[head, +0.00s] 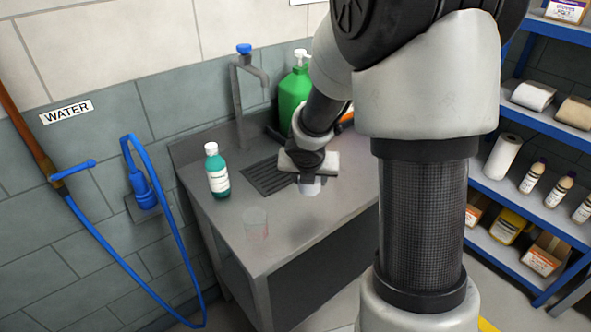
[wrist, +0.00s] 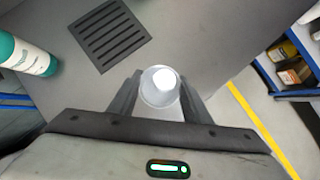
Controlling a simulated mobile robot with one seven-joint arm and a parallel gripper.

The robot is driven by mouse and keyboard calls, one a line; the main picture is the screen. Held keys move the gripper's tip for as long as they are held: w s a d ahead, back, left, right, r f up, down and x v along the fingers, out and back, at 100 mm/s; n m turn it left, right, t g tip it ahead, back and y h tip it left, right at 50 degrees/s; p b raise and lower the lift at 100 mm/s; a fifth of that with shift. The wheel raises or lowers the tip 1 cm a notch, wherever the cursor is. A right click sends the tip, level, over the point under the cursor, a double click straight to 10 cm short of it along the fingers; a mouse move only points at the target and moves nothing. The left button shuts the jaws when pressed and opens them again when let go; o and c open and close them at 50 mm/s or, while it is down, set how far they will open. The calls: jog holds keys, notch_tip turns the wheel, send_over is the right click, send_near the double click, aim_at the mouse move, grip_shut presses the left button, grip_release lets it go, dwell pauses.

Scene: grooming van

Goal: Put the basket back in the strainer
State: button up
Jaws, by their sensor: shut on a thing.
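My gripper (head: 310,179) is above the grey counter near its right side, pointing down. In the wrist view its two fingers (wrist: 160,92) are closed on the sides of a small pale, round, cup-like basket (wrist: 163,79). The basket also shows below the gripper in the head view (head: 310,188); it appears to hang above the counter, though the exact gap is hard to tell.
A dark slotted drain grate (head: 268,180) lies behind and left of my gripper. A teal bottle (head: 217,171) stands on the counter's left. A green pump bottle (head: 294,95) and a grey tap (head: 240,100) are at the back. The front counter (head: 300,232) is mostly clear.

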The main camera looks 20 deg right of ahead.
jog(key=shift+s+d, duration=0.2)
jog(key=shift+s, duration=0.2)
jog(key=shift+s+d+r+p, duration=0.1)
jog(key=shift+s+r+p, duration=0.2)
jog(key=shift+r+p, duration=0.25)
notch_tip(320, 180, up, 4)
jog(key=p, duration=0.4)
jog(key=shift+f, duration=0.15)
